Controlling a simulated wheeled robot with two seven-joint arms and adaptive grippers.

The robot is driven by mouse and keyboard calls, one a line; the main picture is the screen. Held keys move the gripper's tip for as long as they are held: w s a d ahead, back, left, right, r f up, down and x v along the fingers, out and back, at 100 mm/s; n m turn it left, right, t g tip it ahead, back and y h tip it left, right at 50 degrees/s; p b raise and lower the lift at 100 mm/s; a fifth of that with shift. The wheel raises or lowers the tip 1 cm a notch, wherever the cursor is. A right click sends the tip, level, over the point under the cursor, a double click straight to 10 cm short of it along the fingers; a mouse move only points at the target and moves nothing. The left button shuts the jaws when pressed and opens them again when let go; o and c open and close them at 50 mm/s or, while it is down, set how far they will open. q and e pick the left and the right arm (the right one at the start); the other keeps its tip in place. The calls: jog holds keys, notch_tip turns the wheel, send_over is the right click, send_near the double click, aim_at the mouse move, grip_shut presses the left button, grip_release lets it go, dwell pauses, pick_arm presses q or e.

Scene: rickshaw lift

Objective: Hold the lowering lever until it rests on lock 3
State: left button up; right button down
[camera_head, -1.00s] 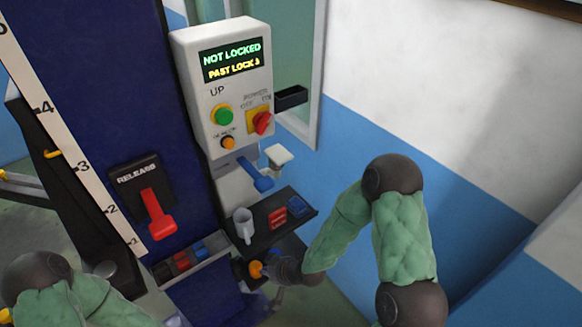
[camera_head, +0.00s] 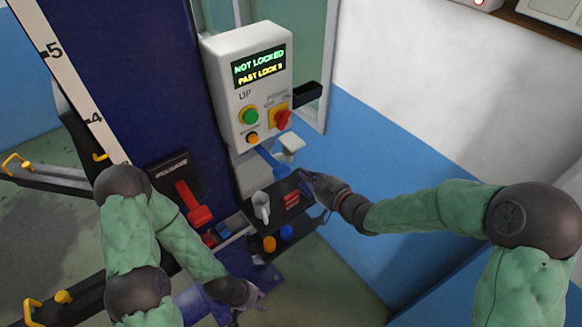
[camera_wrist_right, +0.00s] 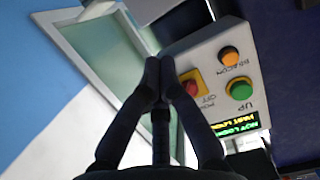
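The control box (camera_head: 247,85) on the blue post has a lit display (camera_head: 258,66) reading NOT LOCKED and PAST LOCK, with the last digit hard to read. A blue lever (camera_head: 271,162) sticks out below the box. A red lever (camera_head: 194,204) on a black RELEASE plate sits lower left. My right gripper (camera_head: 309,178) is right of the blue lever and apart from it. Its fingertips (camera_wrist_right: 159,66) look together and empty in the right wrist view. My left gripper (camera_head: 258,298) is low, below the red lever; its fingers are too small to read.
A small dark shelf (camera_head: 280,212) holds a white mug (camera_head: 261,206) and a red item. The box carries a green UP button (camera_head: 249,116), an orange button and a red power switch (camera_head: 282,118). A white wall (camera_head: 420,60) bounds the right side.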

jog(key=shift+w+a+f, duration=0.1)
jog(key=w+a+f, duration=0.5)
jog(key=w+f, duration=0.1)
jog(key=w, duration=0.1)
jog(key=shift+w+a+f, duration=0.2)
jog(key=shift+w+a, duration=0.1)
dwell(0.3)
